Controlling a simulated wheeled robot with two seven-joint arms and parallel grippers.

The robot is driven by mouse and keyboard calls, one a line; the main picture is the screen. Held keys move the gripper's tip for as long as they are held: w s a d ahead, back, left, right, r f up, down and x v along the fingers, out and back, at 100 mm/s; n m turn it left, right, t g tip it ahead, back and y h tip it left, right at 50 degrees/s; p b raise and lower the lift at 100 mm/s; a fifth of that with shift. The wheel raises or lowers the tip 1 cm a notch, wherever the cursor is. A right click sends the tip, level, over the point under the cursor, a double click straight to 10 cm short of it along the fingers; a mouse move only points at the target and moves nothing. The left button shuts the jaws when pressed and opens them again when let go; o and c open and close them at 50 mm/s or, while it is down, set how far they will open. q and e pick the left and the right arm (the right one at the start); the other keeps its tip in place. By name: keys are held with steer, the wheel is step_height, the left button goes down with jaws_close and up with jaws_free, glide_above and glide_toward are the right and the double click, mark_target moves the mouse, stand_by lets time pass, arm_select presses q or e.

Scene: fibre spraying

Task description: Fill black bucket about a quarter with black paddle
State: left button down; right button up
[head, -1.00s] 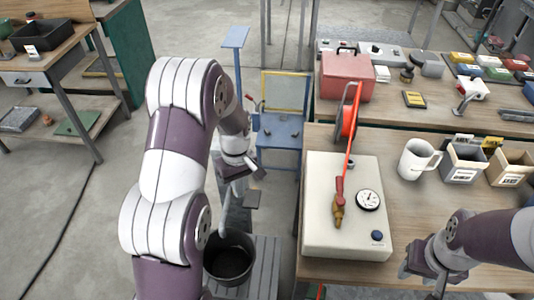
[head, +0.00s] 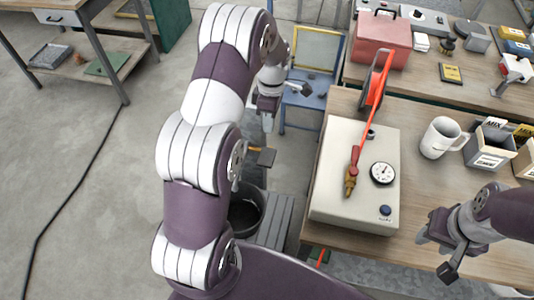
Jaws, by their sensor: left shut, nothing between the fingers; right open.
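A small dark flat plate (head: 261,157), perhaps the black paddle, sticks out above and beyond the bucket. My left gripper (head: 268,122) is shut and empty, pointing down, a little beyond the plate and apart from it in the picture. My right gripper (head: 437,253) is open and empty near the front edge of the workbench on the right.
A cream box with a gauge (head: 350,190) and an orange-red lever stands on the workbench (head: 425,185). A white mug (head: 440,138) and a grey MIX bin (head: 490,149) are to its right. A blue stand (head: 302,100) is behind my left gripper.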

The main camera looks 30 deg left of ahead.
mark_target(265, 163)
arm_select(q)
steer(key=f+p, duration=0.1)
steer(key=f, duration=0.2)
steer(key=s+f+p, duration=0.1)
steer(key=f+p, duration=0.1)
steer(key=f, duration=0.2)
steer(key=s+f+p, duration=0.1)
steer(key=f, duration=0.3)
steer(key=shift+s+d+f, duration=0.15)
steer(key=shift+d+f, duration=0.05)
arm_select(e)
step_height(265, 163, up, 4)
steer(key=shift+s+f, duration=0.1)
steer(key=shift+f, duration=0.05)
